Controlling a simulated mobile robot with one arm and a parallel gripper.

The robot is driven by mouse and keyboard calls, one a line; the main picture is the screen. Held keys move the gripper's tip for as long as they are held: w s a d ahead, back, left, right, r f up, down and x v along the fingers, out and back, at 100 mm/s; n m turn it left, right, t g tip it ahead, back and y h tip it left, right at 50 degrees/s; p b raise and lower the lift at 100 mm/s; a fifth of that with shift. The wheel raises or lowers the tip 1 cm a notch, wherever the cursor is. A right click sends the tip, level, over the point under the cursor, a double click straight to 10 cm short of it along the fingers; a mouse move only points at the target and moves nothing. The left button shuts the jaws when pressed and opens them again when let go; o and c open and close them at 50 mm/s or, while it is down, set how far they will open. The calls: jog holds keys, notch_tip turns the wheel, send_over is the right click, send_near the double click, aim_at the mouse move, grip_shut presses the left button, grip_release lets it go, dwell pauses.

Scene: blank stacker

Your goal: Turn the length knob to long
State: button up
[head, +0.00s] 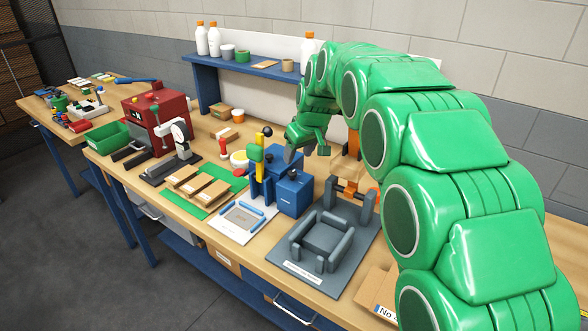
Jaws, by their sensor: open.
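My green arm comes in from the right, and my gripper (306,153) is open at the back of the bench. Its fingers point down, just above and behind a blue machine (293,193). No contact between my gripper and the machine is clear.
A grey fixture (330,247) stands at the front of the bench. A red machine (155,122), a green bin (108,136) and flat cardboard pieces on a green mat (178,202) are to the left. A blue shelf (210,65) with bottles stands behind.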

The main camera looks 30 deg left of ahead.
aim_at(293, 172)
jog(key=shift+x, duration=4.05)
jog(key=shift+w+d, duration=0.1)
jog(key=shift+d, duration=0.05)
jog(key=shift+c, duration=0.5)
jog(key=c, duration=1)
